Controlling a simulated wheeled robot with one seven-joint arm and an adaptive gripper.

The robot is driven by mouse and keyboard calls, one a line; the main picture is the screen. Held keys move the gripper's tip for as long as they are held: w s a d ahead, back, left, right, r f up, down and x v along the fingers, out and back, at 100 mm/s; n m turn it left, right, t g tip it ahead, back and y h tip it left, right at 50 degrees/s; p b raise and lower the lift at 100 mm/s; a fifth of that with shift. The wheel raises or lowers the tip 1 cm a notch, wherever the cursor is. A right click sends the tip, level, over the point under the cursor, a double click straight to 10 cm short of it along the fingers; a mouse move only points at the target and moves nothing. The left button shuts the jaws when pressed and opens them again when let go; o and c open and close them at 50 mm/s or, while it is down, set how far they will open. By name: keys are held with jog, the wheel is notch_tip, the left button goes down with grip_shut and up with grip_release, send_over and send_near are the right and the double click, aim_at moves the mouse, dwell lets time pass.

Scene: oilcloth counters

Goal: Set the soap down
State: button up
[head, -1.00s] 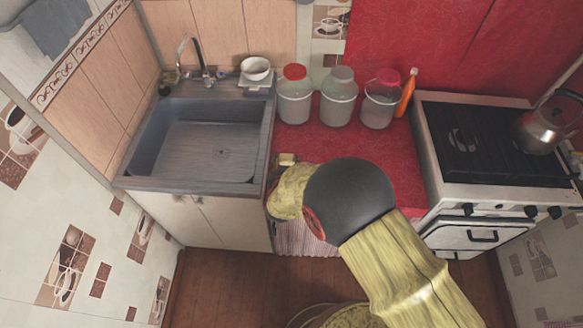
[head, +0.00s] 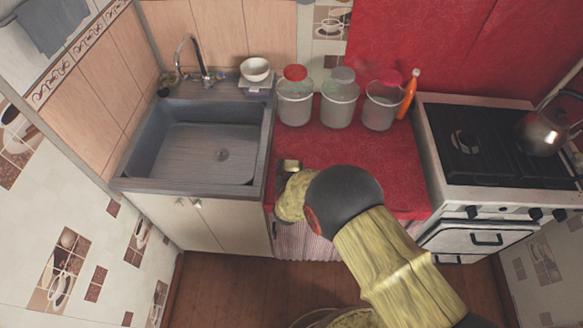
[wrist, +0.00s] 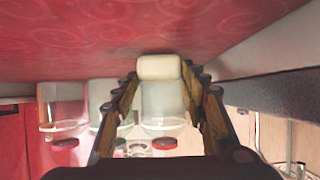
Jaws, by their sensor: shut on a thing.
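The soap (wrist: 160,67) is a pale cream block with rounded edges. In the wrist view it sits between the two fingertips of my gripper (wrist: 160,80), which is shut on it. In the head view my gripper (head: 290,166) is over the left front part of the red counter (head: 325,150), just right of the sink. The soap is too small there to make out clearly. I cannot tell whether the soap touches the counter.
Three lidded jars stand at the back of the counter; the middle one (head: 339,105) is grey-lidded. An orange bottle (head: 409,92) is beside them. The sink (head: 205,150) is left, the stove (head: 490,145) right. Red counter between jars and gripper is clear.

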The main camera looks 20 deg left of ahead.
jog(key=o, duration=1.2)
jog(key=shift+f, duration=0.1)
jog(key=shift+r, duration=0.2)
jog(key=p+v, duration=0.2)
jog(key=v, duration=1)
jog(key=shift+f+p, duration=0.1)
jog(key=shift+p, duration=0.25)
